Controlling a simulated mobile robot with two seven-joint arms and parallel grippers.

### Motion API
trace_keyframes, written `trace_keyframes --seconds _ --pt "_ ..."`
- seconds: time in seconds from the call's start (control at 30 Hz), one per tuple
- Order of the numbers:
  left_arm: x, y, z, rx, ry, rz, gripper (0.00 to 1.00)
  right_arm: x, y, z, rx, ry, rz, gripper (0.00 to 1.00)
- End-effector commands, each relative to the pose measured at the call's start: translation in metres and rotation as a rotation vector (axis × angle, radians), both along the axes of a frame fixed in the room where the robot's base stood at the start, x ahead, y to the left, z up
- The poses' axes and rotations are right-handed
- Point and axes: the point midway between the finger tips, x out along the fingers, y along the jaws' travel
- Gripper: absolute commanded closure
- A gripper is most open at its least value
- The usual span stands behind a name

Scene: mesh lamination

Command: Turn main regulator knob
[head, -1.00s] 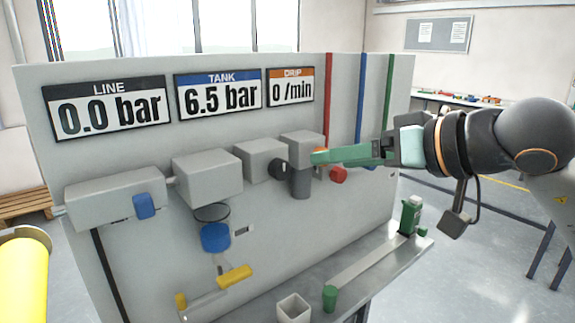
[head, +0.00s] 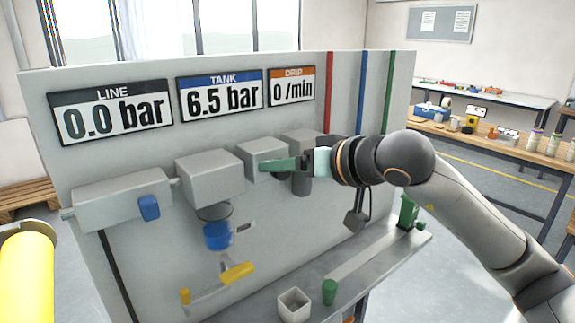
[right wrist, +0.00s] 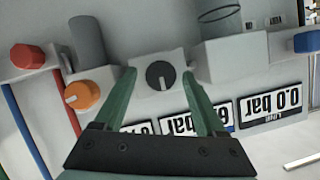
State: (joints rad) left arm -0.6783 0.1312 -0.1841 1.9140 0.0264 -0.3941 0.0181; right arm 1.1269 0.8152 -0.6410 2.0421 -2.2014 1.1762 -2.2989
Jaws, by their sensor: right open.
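The black regulator knob (right wrist: 160,74), with a pale pointer line, sits on the front of a grey box on the panel. My right gripper (head: 266,165) reaches in from the right in front of the box. In the right wrist view its two green fingers (right wrist: 157,80) are open on either side of the knob, with gaps to it. The LINE display (head: 113,113) reads 0.0 bar and the TANK display (head: 221,96) 6.5 bar. My left gripper is not in view.
An orange knob (right wrist: 80,95) and a red knob (right wrist: 27,57) are on the left of the wrist view. A blue knob (head: 149,208) is at the panel's left.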

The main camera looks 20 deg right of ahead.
Motion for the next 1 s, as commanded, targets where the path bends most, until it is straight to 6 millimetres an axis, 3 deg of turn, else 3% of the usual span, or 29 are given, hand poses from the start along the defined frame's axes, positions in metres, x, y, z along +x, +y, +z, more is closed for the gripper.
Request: trace_keyframes --seconds 0.1,0.73,1.0 --pt "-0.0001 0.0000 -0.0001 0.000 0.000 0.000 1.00 -0.0002 0.0001 -0.0001 0.000 0.000 0.001 0.30" --pt "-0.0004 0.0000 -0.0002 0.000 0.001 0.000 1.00 -0.0005 -0.0001 0.0005 0.001 0.000 0.001 1.00" --pt "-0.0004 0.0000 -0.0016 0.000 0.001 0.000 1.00 -0.0004 -0.0004 0.0000 0.007 0.003 0.000 1.00"
